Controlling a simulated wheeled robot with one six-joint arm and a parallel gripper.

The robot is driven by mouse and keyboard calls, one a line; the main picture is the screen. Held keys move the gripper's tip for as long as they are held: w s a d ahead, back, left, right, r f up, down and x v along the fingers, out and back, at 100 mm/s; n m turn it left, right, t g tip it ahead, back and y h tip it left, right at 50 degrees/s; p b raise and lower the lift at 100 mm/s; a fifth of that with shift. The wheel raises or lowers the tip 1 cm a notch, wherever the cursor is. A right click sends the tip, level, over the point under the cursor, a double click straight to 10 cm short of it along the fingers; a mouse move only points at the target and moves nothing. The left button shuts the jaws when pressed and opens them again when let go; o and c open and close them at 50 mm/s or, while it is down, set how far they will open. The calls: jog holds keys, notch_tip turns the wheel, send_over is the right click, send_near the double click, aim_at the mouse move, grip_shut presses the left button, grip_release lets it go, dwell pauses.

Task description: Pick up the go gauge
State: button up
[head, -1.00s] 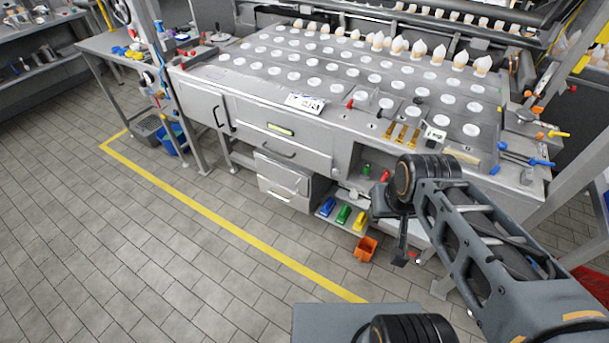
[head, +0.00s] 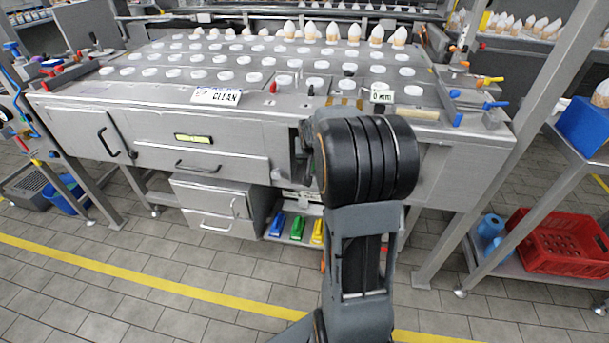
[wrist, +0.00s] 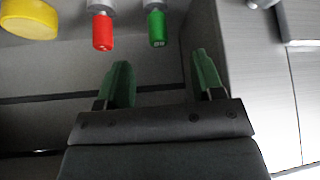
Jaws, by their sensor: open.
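In the wrist view the go gauge (wrist: 157,28), by its colour the green-ended one, hangs or stands just beyond my fingertips with a pale metal collar. A red-ended gauge (wrist: 103,30) is close on its left. My gripper (wrist: 160,72) is open and empty, its two green fingers apart. The green end lies ahead of the gap between the fingers, apart from both. In the head view my arm hides the gripper and both gauges.
A yellow round part (wrist: 28,18) is left of the gauges. A grey metal panel (wrist: 235,70) stands close on the right. In the head view the steel machine (head: 85,115) fills the middle, and a red crate (head: 565,245) is at right.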

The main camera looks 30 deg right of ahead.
jog(key=shift+w+d+r+b+x, duration=0.15)
jog(key=shift+b+x, duration=0.25)
jog(key=shift+x, duration=1.4)
jog(key=shift+w+d+r+b+x, duration=0.15)
jog(key=shift+b+x, duration=0.25)
jog(key=shift+x, duration=1.4)
jog(key=shift+d+r+b+x, duration=0.1)
jog(key=shift+d+b+x, duration=0.25)
jog(key=shift+x, duration=1.5)
jog(key=shift+a, duration=0.1)
jog(key=c, duration=1.1)
jog(key=shift+r, duration=0.1)
